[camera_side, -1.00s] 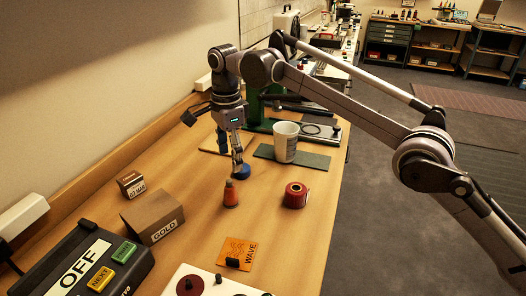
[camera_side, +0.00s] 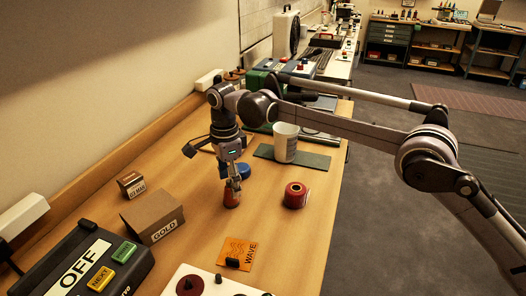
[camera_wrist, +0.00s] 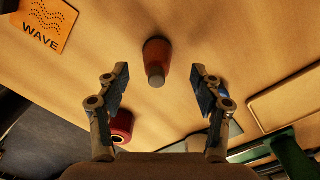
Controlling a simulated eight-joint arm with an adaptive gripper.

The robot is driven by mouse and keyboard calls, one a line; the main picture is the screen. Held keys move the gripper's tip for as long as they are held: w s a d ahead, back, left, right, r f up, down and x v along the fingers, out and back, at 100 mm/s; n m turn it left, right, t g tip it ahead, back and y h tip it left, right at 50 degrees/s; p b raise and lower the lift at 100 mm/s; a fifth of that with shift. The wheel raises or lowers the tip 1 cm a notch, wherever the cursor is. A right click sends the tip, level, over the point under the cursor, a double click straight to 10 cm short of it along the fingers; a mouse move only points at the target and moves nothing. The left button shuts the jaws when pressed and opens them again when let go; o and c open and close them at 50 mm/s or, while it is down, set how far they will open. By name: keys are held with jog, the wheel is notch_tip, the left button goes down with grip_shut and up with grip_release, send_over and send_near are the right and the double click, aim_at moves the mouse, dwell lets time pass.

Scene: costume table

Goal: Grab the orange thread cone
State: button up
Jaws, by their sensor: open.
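The orange thread cone (camera_side: 231,198) stands upright on the wooden table in the side view, its upper part partly hidden by my gripper. In the wrist view the cone (camera_wrist: 157,60) appears at the top centre, between and just beyond the two fingertips. My gripper (camera_side: 233,183) points down right at the cone. In the wrist view my gripper (camera_wrist: 160,80) is open, with clear gaps between the cone and both fingers. I cannot tell from the side view whether a finger touches it.
A red spool (camera_side: 296,195) stands to the cone's right. A blue round item (camera_side: 243,170) is just behind my gripper. A white cup (camera_side: 285,142) stands on a dark mat (camera_side: 312,160). The GOLD box (camera_side: 152,216) is to the left, and the orange WAVE card (camera_side: 239,252) lies in front.

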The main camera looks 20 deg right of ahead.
jog(key=shift+s+a+f, duration=0.1)
jog(key=shift+s+f, duration=0.1)
jog(key=shift+f, duration=1.8)
jog(key=c, duration=1.2)
